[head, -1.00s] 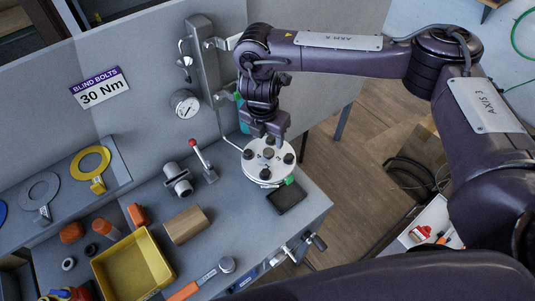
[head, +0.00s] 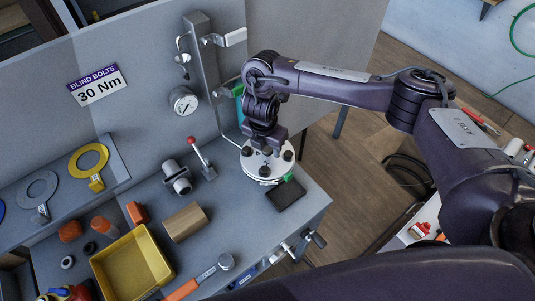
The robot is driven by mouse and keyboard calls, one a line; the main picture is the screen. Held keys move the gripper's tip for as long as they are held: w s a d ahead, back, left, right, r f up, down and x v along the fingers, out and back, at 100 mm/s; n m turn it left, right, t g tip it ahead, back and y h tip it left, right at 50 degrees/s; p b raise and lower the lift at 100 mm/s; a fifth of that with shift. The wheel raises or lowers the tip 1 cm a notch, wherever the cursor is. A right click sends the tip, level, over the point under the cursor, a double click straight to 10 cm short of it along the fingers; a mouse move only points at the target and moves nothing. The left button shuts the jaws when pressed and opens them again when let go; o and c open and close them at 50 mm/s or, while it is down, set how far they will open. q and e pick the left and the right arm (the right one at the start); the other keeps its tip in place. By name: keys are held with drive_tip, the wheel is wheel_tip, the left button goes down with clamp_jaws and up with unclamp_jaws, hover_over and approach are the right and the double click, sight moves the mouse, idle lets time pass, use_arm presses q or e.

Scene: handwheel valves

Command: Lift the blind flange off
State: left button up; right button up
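The blind flange (head: 254,167) is a round, pale metal disc with several dark bolts around its rim. It sits on the right part of the grey bench, with a green piece at its front edge. My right gripper (head: 267,150) points down directly over the flange, its fingers at or just above the middle of the disc. The fingers hide the centre, so I cannot tell whether they touch or grasp anything there. My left gripper is not in view.
A dark square pad (head: 286,194) lies in front of the flange. A red-handled lever (head: 202,158) and grey valve fitting (head: 177,178) stand to its left. A yellow tray (head: 130,266), brown block (head: 186,222) and orange-handled wrench (head: 200,279) lie further left.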

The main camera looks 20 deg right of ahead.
clamp_jaws()
drive_tip(key=shift+r, duration=0.1)
drive_tip(key=shift+r, duration=0.1)
drive_tip(key=shift+w+r, duration=0.15)
drive_tip(key=shift+r, duration=0.3)
wheel_tip(320, 180, up, 8)
drive_tip(key=p, duration=0.2)
wheel_tip(320, 180, up, 10)
drive_tip(key=b, duration=0.1)
hover_over(267, 148)
drive_tip(key=shift+r, duration=0.45)
